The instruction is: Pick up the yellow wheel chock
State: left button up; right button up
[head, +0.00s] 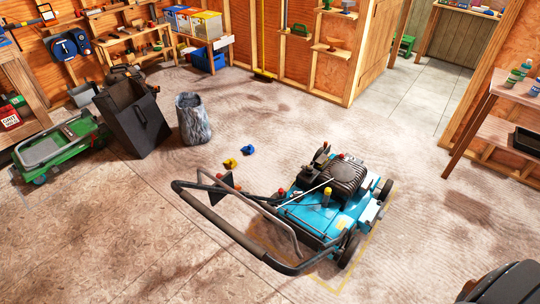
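The yellow wheel chock (231,163) is small in the head view and lies on the concrete floor near the middle of the room. A blue chock-like piece (248,150) lies close beside it, up and to the right. The yellow chock is behind the handle side of the blue lawn mower (325,205) and looks unobstructed. Neither of my grippers shows in this view.
The mower's black handle (222,225) reaches left across the floor. A dark bin (132,118), a grey sack-like container (193,118) and a green cart (60,145) stand left. Shelves (500,95) stand right. A dark object (505,285) fills the lower right corner. Floor at lower left is clear.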

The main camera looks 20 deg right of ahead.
aim_at(231, 163)
jog(key=i+j+u, duration=0.25)
jog(key=j, duration=0.25)
jog(key=i+j+u, duration=0.2)
jog(key=j, duration=0.25)
jog(key=i+j, duration=0.2)
jog(key=i, duration=0.3)
jog(key=i+j+z, duration=0.1)
jog(key=i, duration=0.35)
jog(key=i+j+z, duration=0.1)
jog(key=i+j, duration=0.25)
jog(key=i, duration=0.15)
jog(key=i+j, duration=0.3)
jog(key=i, duration=0.15)
jog(key=i+l+z, duration=0.25)
jog(key=i+z, duration=0.15)
jog(key=i+l+z, duration=0.15)
jog(key=i+z, duration=0.6)
jog(key=i+j+z, duration=0.15)
jog(key=i+z, duration=0.25)
jog(key=i, duration=0.15)
